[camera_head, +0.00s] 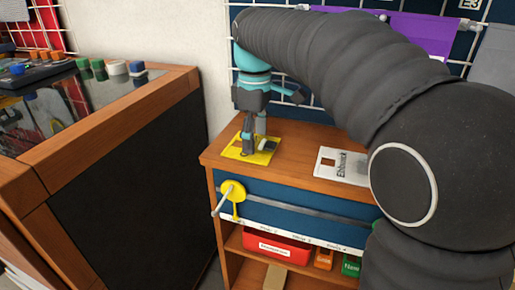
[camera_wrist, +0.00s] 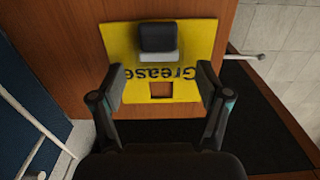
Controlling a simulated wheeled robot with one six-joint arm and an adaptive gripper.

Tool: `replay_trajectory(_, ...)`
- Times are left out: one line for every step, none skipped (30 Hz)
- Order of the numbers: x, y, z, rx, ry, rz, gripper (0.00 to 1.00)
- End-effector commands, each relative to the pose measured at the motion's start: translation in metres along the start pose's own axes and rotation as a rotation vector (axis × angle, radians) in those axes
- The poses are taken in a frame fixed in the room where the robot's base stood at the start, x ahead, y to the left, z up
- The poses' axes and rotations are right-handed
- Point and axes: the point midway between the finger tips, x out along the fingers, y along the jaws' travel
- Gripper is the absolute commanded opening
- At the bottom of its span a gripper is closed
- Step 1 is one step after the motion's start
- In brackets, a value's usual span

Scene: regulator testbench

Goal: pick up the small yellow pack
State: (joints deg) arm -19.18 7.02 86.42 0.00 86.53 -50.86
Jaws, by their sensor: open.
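No separate small yellow pack can be clearly made out. A flat yellow sheet marked "Grease" (camera_wrist: 190,40) lies on the wooden top, with a brown square in it; it also shows in the head view (camera_head: 233,153). A small block, dark with a light grey side (camera_wrist: 158,38), sits on the sheet; it also shows in the head view (camera_head: 267,145). My gripper (camera_head: 255,141) points down over the sheet. In the wrist view its open, empty fingers (camera_wrist: 162,82) stand either side of the lettering, with the block beyond the fingertips.
A white labelled sheet (camera_head: 343,166) lies to the right on the wooden top (camera_head: 295,142). A yellow disc with a rod (camera_head: 233,191) is on the cabinet front. A red bin (camera_head: 275,246) is on the shelf below. A wood-framed bench (camera_head: 110,110) stands at left.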

Motion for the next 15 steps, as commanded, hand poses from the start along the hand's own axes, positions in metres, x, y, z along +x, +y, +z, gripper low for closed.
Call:
replay_trajectory(-0.0002, 0.0, 0.0, 0.0, 0.0, 0.0, 0.76)
replay_trajectory(-0.0002, 0.0, 0.0, 0.0, 0.0, 0.0, 0.71)
replay_trajectory(-0.0002, 0.0, 0.0, 0.0, 0.0, 0.0, 0.61)
replay_trajectory(-0.0003, 0.0, 0.0, 0.0, 0.0, 0.0, 0.54)
replay_trajectory(-0.0003, 0.0, 0.0, 0.0, 0.0, 0.0, 0.46)
replay_trajectory(-0.0003, 0.0, 0.0, 0.0, 0.0, 0.0, 0.36)
replay_trajectory(-0.0003, 0.0, 0.0, 0.0, 0.0, 0.0, 0.29)
replay_trajectory(-0.0003, 0.0, 0.0, 0.0, 0.0, 0.0, 0.21)
replay_trajectory(-0.0002, 0.0, 0.0, 0.0, 0.0, 0.0, 0.11)
replay_trajectory(-0.0002, 0.0, 0.0, 0.0, 0.0, 0.0, 0.1)
replay_trajectory(-0.0003, 0.0, 0.0, 0.0, 0.0, 0.0, 0.1)
replay_trajectory(-0.0003, 0.0, 0.0, 0.0, 0.0, 0.0, 0.1)
replay_trajectory(-0.0003, 0.0, 0.0, 0.0, 0.0, 0.0, 0.1)
replay_trajectory(-0.0003, 0.0, 0.0, 0.0, 0.0, 0.0, 0.1)
replay_trajectory(-0.0003, 0.0, 0.0, 0.0, 0.0, 0.0, 0.1)
